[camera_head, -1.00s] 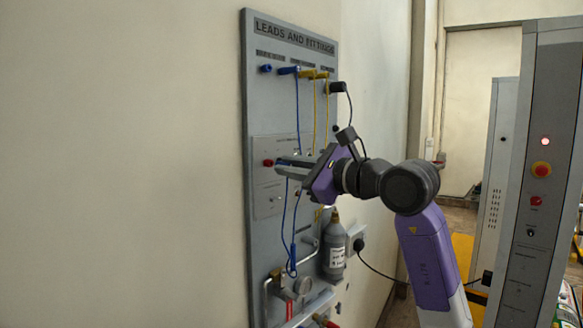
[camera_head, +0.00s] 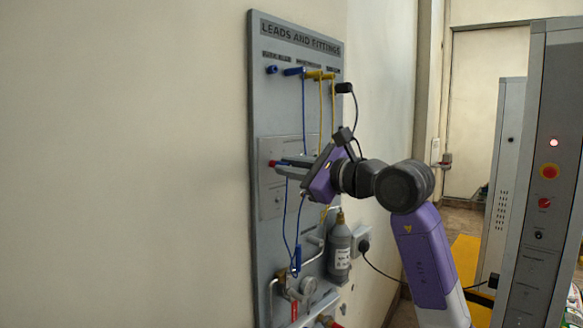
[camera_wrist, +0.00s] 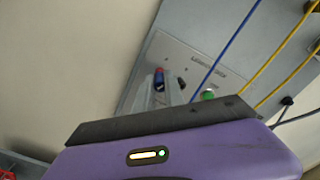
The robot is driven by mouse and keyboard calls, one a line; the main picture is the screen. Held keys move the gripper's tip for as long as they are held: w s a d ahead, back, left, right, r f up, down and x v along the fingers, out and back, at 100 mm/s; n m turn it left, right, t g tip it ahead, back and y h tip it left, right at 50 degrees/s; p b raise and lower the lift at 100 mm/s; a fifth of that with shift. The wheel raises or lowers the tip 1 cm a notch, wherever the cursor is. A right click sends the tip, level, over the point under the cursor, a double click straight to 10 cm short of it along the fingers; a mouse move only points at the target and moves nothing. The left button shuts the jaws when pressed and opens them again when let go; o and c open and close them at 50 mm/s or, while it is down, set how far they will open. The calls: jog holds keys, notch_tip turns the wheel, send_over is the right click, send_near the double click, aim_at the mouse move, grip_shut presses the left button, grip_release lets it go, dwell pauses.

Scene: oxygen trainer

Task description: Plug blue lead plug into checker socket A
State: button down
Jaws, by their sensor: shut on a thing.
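My gripper (camera_head: 281,168) is shut at the grey checker panel (camera_head: 272,206), its fingers pointing left at the red socket (camera_head: 271,163). In the wrist view, a small blue plug end (camera_wrist: 159,86) shows between the fingertips, right against the red socket (camera_wrist: 159,71). I cannot tell how deep it sits. A blue lead (camera_head: 286,222) hangs below the fingers and loops down to a blue part (camera_head: 297,259) low on the board. The fingers hide most of the plug. The panel's small lettering is too small to read for socket A.
A blue plug (camera_head: 293,71) and yellow plugs (camera_head: 314,74) sit along the board's top, with leads hanging beside my gripper. A green lamp (camera_wrist: 208,95) is on the panel. A grey bottle (camera_head: 339,250) and pipework stand below. A tall cabinet (camera_head: 545,200) is at right.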

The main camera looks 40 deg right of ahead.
jog(key=c, duration=1.3)
grip_release()
jog(key=shift+w, duration=0.1)
jog(key=shift+c, duration=0.2)
jog(key=s+b, duration=0.2)
jog(key=s, duration=0.5)
jog(key=shift+s, duration=0.4)
jog(key=shift+d, duration=0.1)
